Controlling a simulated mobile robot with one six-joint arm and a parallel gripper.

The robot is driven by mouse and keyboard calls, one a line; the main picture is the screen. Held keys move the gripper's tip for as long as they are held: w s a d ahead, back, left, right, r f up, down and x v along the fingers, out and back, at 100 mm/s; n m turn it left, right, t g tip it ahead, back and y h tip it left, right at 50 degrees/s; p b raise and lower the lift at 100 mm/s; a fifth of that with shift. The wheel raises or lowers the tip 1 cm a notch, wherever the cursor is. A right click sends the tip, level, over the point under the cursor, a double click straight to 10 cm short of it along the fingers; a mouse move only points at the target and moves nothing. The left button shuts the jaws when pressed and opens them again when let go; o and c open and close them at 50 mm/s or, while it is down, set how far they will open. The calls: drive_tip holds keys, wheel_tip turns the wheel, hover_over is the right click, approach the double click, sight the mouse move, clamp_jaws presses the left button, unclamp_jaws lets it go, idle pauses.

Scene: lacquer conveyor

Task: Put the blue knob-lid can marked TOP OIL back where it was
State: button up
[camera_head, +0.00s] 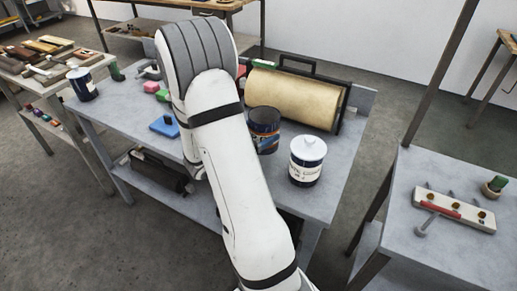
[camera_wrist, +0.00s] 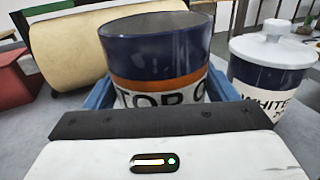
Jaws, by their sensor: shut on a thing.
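A dark blue can with an orange stripe and a label reading "TOP O…" (camera_wrist: 155,55) stands upright between the blue fingers of my gripper (camera_wrist: 160,97) in the wrist view. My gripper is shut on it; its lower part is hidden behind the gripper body. Its top looks open and grey, with no knob lid to be seen. In the head view a dark blue can with orange on its side (camera_head: 264,128), apparently the same one, is at the workbench (camera_head: 335,185), partly behind my arm. My gripper is hidden there. I cannot tell whether the can touches the bench.
A white-lidded can marked WHITE (camera_head: 307,163) stands close to the right, also in the wrist view (camera_wrist: 272,75). A large tan roll in a frame (camera_head: 295,97) lies behind. A labelled can (camera_head: 82,85) stands far left. A side table (camera_head: 455,190) is at right.

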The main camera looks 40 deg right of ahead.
drive_tip(key=shift+f, duration=2.4)
drive_tip(key=shift+f+b, duration=0.2)
drive_tip(key=shift+b, duration=0.1)
drive_tip(key=o, duration=1.3)
drive_tip(key=shift+r, duration=0.15)
